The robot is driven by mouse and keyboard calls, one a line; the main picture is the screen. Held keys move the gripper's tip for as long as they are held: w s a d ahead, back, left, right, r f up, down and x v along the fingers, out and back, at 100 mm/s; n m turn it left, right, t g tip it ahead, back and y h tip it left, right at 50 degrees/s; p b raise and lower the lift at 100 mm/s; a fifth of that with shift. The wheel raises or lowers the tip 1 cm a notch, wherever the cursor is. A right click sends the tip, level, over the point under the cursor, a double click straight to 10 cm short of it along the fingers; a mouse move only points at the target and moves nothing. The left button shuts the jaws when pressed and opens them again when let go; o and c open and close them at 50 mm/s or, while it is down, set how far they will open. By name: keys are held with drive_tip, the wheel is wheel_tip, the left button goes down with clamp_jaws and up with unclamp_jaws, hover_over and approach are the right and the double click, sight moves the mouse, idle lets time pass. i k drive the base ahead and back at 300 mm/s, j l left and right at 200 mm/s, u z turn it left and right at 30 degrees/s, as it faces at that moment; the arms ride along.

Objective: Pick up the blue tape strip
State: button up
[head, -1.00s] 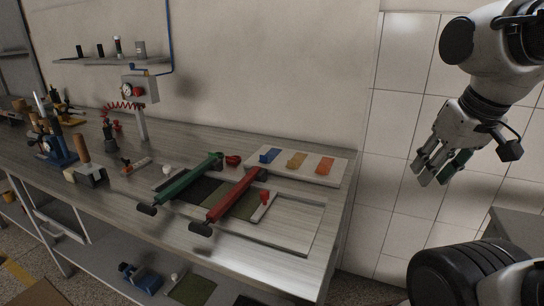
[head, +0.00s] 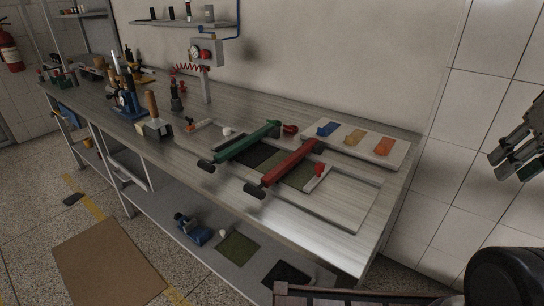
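The blue tape strip (head: 328,129) lies on a pale board (head: 399,152) near the back right of the metal workbench. It is at the left end of a row, with a tan strip (head: 354,137) and an orange strip (head: 384,146) to its right. My gripper (head: 508,165) is at the right edge of the head view, off the bench in front of the tiled wall and well away from the strip. Its fingers look spread apart with nothing between them, and part of it is cut off by the frame.
A green-handled bar (head: 243,143) and a red-handled bar (head: 287,166) lie in front of the board. A small red-knobbed tool (head: 319,173) is beside them. A blue press (head: 124,95) and a gauge box (head: 205,53) stand farther left. Bare bench (head: 330,230) shows at the front right.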

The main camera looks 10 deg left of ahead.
sight(328, 130)
drive_tip(key=k+j+z, duration=0.1)
drive_tip(key=j, duration=0.35)
drive_tip(key=k+j+z, duration=0.1)
drive_tip(key=k+j, duration=0.2)
drive_tip(key=k+j+z, duration=0.15)
drive_tip(key=j, duration=0.35)
drive_tip(key=j+z, duration=0.35)
drive_tip(key=j, duration=0.9)
drive_tip(key=i+j+z, duration=0.15)
drive_tip(key=i+j, duration=0.25)
drive_tip(key=i+j+z, duration=0.15)
drive_tip(key=i+j, duration=0.2)
drive_tip(key=j, duration=0.2)
